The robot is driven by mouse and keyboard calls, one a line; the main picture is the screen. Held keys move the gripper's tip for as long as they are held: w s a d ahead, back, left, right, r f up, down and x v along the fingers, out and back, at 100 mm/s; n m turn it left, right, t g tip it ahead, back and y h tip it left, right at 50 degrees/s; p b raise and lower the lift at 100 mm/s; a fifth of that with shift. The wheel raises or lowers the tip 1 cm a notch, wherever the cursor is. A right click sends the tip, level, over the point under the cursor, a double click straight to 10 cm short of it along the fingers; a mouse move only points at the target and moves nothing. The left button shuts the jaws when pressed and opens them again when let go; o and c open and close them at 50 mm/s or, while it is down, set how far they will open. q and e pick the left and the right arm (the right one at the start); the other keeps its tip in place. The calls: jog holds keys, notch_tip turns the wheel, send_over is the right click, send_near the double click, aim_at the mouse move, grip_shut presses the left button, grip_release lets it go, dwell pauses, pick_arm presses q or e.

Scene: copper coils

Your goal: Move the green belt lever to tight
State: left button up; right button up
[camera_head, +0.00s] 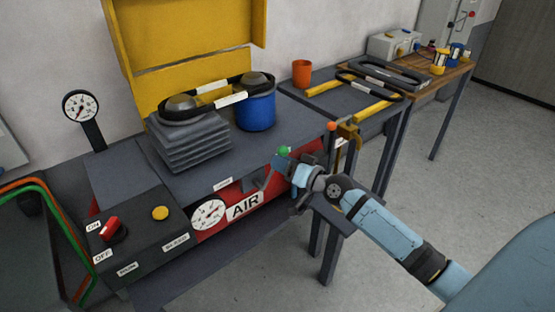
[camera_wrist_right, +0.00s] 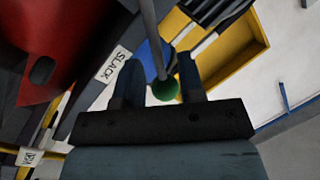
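The green belt lever shows its round green knob (camera_head: 284,150) at the front right of the bench, above the red AIR panel. In the right wrist view its grey rod comes down from the top edge to the green knob (camera_wrist_right: 165,91). My right gripper (camera_head: 287,163) is at this knob. A SLACK label (camera_wrist_right: 114,64) lies left of the rod in the wrist view. My left gripper is not in view.
An orange-knobbed lever (camera_head: 331,127) stands just right of my gripper. Behind are stacked grey plates (camera_head: 190,145), a blue cylinder (camera_head: 256,112) and a black belt (camera_head: 205,105). A control box (camera_head: 140,235) with a red switch stands left. Open floor lies at right.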

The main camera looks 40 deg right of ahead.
jog(key=shift+x, duration=0.95)
jog(key=shift+c, duration=0.2)
grip_shut()
jog(key=shift+r, duration=0.1)
